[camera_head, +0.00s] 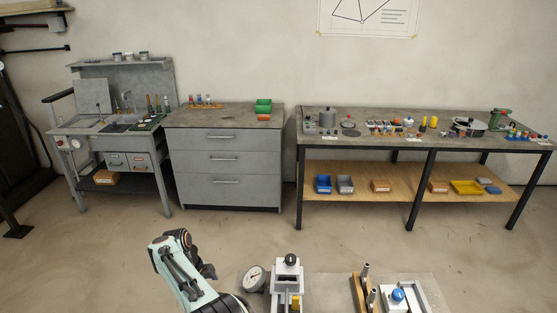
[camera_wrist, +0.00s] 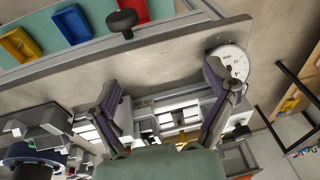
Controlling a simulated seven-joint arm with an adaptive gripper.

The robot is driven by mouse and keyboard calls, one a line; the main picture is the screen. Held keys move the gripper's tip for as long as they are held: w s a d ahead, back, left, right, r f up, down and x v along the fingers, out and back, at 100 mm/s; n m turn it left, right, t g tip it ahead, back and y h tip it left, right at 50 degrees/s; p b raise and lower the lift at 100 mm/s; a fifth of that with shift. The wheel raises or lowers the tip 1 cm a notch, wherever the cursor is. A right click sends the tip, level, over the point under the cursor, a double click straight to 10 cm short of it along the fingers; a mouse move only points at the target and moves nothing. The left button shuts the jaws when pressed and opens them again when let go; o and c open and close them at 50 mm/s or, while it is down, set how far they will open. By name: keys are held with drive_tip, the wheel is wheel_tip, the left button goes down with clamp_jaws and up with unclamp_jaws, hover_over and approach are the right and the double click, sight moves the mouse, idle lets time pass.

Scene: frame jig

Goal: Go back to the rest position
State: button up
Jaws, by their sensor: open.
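My gripper (camera_wrist: 162,78) shows in the wrist view with its two fingers spread wide and nothing visible held between them. A light metal fixture (camera_wrist: 168,112) lies beyond and between the fingers; I cannot tell how far away it is. A round white dial gauge (camera_wrist: 230,62) is close beside the right fingertip in the picture. In the head view my mint-coloured arm (camera_head: 188,282) rises at the bottom, left of the dial gauge (camera_head: 253,279). The fingers cannot be made out there.
A grey fixture with a black knob (camera_head: 290,261), a wooden piece with metal pins (camera_head: 357,292) and a blue-knobbed fixture (camera_head: 398,295) stand near the bottom. A drawer cabinet (camera_head: 224,165) and long workbench (camera_head: 420,141) stand along the wall. Open floor lies between.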

drive_tip(key=w+d+r+m+t, duration=0.1)
drive_tip(key=w+d+r, duration=0.1)
drive_tip(key=d+r, duration=0.35)
drive_tip(key=w+d+r+m, duration=0.1)
drive_tip(key=w+d+r, duration=0.1)
drive_tip(key=r, duration=0.6)
drive_tip(key=s+d+r+t+y, duration=0.1)
drive_tip(key=s+d+r, duration=0.2)
drive_tip(key=d+r, duration=0.35)
drive_tip(key=s+d+r, duration=0.3)
drive_tip(key=d+r, duration=0.3)
drive_tip(key=d, duration=0.1)
drive_tip(key=s+d+r+n, duration=0.2)
drive_tip(key=s+d+n, duration=0.45)
drive_tip(key=s, duration=0.65)
drive_tip(key=s+f+n+g+y, duration=0.1)
drive_tip(key=s+f+n, duration=0.5)
drive_tip(key=s+n, duration=0.1)
drive_tip(key=s+a+f+n+g+y, duration=0.1)
drive_tip(key=s+f+n+g, duration=0.1)
drive_tip(key=s+f+n, duration=0.4)
drive_tip(key=s+n, duration=0.1)
drive_tip(key=s, duration=0.2)
drive_tip(key=shift+s+g, duration=0.25)
drive_tip(key=shift+g, duration=0.05)
